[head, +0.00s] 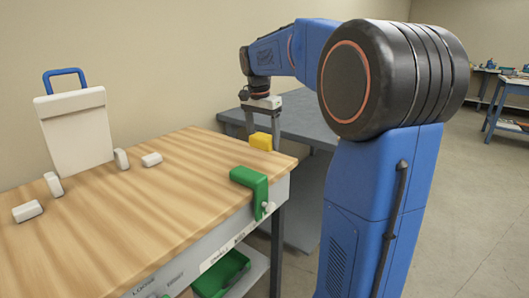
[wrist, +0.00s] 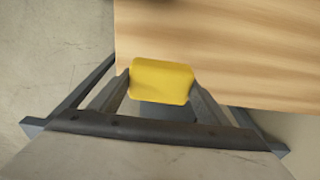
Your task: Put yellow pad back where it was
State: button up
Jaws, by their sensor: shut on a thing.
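The yellow pad (head: 261,141) is a small block with rounded edges at the far right corner of the wooden table (head: 150,210). My gripper (head: 263,130) points down with its fingers on the pad's two sides. In the wrist view the yellow pad (wrist: 162,81) sits between the fingertips of my gripper (wrist: 160,85), which are shut on it. The pad shows over the table's edge area, partly above the wood. I cannot tell whether it touches the tabletop.
A green clamp (head: 252,186) grips the table's right edge. Several white blocks (head: 121,159) lie by a white board with a blue handle (head: 76,130) at the left. A grey table (head: 300,115) stands behind. A green bin (head: 221,274) sits on the lower shelf. The table's middle is clear.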

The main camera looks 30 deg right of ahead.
aim_at(263, 160)
jog(key=shift+a+f, duration=0.1)
jog(key=shift+f, duration=2.25)
jog(key=shift+f, duration=0.1)
jog(key=o, duration=1)
jog(key=r, duration=0.4)
jog(key=a+r, duration=0.1)
jog(key=r, duration=0.7)
jog(key=shift+s+a+r, duration=0.1)
jog(key=shift+s+a, duration=0.1)
jog(key=shift+s, duration=0.05)
